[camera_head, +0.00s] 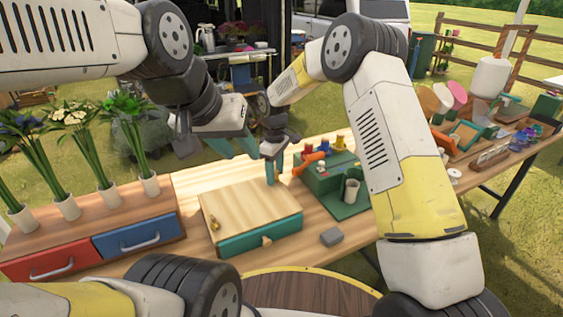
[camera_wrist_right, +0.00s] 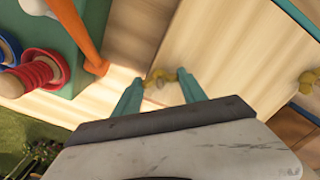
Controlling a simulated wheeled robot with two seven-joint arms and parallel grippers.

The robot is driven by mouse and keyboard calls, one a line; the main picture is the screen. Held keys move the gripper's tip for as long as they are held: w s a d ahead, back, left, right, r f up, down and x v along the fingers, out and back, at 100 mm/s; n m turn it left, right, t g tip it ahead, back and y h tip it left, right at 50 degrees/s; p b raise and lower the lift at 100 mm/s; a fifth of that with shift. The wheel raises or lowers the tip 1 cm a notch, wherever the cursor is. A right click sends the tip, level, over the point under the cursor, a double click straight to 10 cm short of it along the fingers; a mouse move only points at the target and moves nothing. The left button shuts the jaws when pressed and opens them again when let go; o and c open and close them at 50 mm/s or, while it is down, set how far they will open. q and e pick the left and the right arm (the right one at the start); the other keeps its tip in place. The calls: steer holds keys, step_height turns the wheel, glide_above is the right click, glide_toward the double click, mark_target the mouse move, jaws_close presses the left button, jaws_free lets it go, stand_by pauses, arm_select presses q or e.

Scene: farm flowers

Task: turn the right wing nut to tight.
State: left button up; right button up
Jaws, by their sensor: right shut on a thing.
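A pale wooden board (camera_head: 245,205) lies on a teal base on the table. The right wing nut (camera_wrist_right: 160,77), yellow brass, sits on the board between the fingertips of my right gripper (camera_wrist_right: 157,92). My right gripper (camera_head: 271,168) points down at the board's far right corner, shut on this wing nut, and hides it in the head view. The left wing nut (camera_head: 213,223) is at the board's near left edge and also shows in the right wrist view (camera_wrist_right: 308,83). My left gripper (camera_head: 235,148) hangs above the board's far side, its fingers apart and empty.
Right of the board stands a green rack (camera_head: 322,178) with colored spools and an orange-handled tool (camera_head: 309,162). A grey block (camera_head: 331,236) lies near the table's front. At left, flower bunches stand on a cabinet with red (camera_head: 52,261) and blue (camera_head: 138,238) drawers.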

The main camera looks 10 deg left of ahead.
steer(key=m, duration=1.2)
steer(key=shift+m, duration=0.4)
steer(key=m, duration=1.2)
steer(key=shift+m, duration=0.3)
steer(key=o, duration=1.4)
steer(key=shift+c, duration=0.2)
steer(key=shift+r, duration=0.1)
